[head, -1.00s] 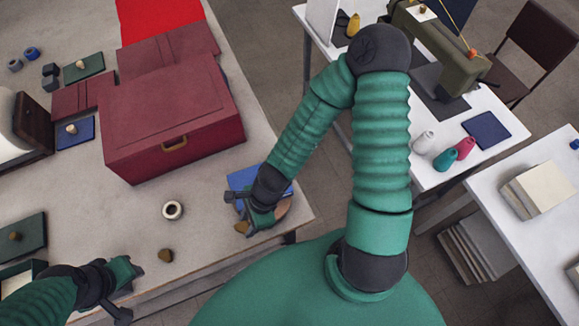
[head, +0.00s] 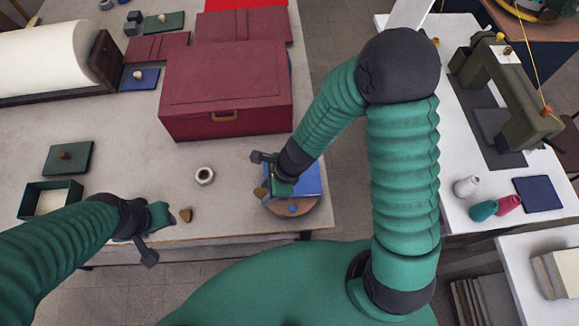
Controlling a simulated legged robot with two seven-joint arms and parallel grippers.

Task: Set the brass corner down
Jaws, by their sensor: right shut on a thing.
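A small brass corner (head: 261,193) shows at the tips of my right gripper (head: 273,178), which is shut on it. The gripper is low over the near right part of the table, beside a blue panel (head: 309,178) and a round wooden disc (head: 303,210). The gripper hides part of both, and I cannot tell whether the corner touches anything below. A second brass corner (head: 185,215) lies loose on the table near the front edge. My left gripper (head: 153,233) is just left of it, open and empty, with its fingers apart.
A large maroon box (head: 225,90) stands behind the grippers. The table (head: 130,170) is clear around the ring. A sewing machine (head: 510,95) stands at right.

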